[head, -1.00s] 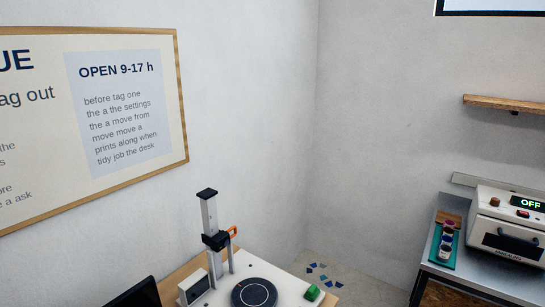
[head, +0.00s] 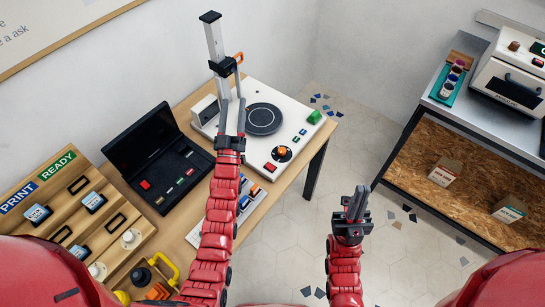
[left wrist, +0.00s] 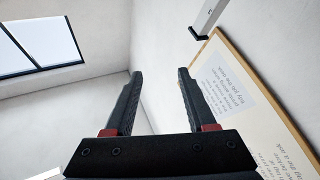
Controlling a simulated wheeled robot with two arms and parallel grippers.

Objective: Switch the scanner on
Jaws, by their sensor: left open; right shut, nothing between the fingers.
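The scanner has a white base (head: 292,124) with a dark round turntable (head: 264,118) and an upright post (head: 212,38) carrying a black head. Its top shows a green block (head: 314,117), an orange knob (head: 282,151) on a black disc, a red button (head: 270,167) and small green buttons. My left gripper (head: 232,103) is open and empty, in front of the post and over the base's left part in the picture. The left wrist view shows its spread fingers (left wrist: 158,90) against the wall. My right gripper (head: 356,194) is shut and empty, over the floor right of the table.
An open black case (head: 150,150), a panel with coloured switches (head: 245,205) and a wooden PRINT/READY rack (head: 40,180) share the table with the scanner. A grey bench (head: 470,112) with a machine stands at right. Open floor (head: 300,230) lies between.

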